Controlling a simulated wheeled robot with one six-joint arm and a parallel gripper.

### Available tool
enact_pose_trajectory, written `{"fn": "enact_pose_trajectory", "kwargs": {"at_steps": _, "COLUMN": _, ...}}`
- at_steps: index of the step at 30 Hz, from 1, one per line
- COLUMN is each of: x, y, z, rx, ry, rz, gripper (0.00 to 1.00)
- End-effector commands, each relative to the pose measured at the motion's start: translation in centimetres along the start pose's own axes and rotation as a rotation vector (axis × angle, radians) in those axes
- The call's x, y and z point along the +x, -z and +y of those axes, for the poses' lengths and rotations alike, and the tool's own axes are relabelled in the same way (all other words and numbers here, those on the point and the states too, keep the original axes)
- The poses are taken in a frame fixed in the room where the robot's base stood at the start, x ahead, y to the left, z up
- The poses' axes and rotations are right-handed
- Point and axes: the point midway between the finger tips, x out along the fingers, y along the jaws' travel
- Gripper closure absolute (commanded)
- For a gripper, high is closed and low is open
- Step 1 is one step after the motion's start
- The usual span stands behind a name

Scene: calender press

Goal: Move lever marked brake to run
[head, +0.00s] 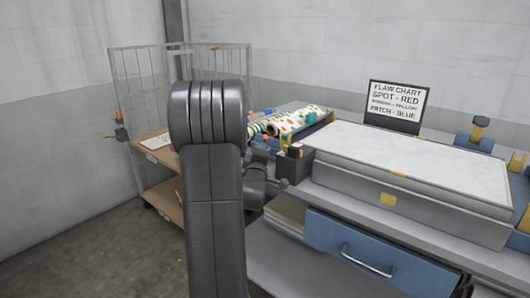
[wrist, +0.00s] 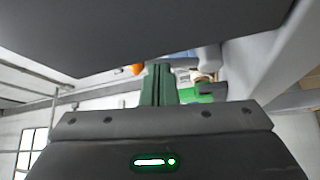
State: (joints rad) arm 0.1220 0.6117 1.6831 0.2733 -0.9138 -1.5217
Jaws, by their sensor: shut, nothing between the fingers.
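No lever with a readable brake or run mark shows in either view, so I cannot tell which part is the brake lever. In the wrist view my gripper (wrist: 157,72) is shut, its green fingers together and empty. A small orange part (wrist: 137,69) shows just left of the fingertips; I cannot tell what it belongs to. In the head view my arm rises through the middle and hides much behind it; the gripper cannot be made out there. A dark block with an orange-yellow top (head: 294,151) stands at the bench's left end.
A blue drawer (head: 375,255) with a handle sits below a bench with a pale top panel (head: 410,163). A flaw chart sign (head: 397,105) stands behind. Patterned rolls (head: 300,122) lie left. A wire-sided cart (head: 135,85) stands further left. Floor (head: 90,235) is clear at lower left.

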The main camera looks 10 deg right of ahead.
Motion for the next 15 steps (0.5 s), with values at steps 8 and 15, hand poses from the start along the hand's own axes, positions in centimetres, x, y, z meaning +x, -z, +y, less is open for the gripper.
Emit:
{"fn": "enact_pose_trajectory", "kwargs": {"at_steps": 8, "x": 1.0, "y": 1.6, "z": 1.1, "rx": -0.208, "ry": 0.141, "rz": 0.001, "gripper": 1.00}}
{"fn": "enact_pose_trajectory", "kwargs": {"at_steps": 15, "x": 1.7, "y": 2.5, "z": 1.2, "rx": -0.359, "ry": 0.242, "rz": 0.001, "gripper": 1.00}}
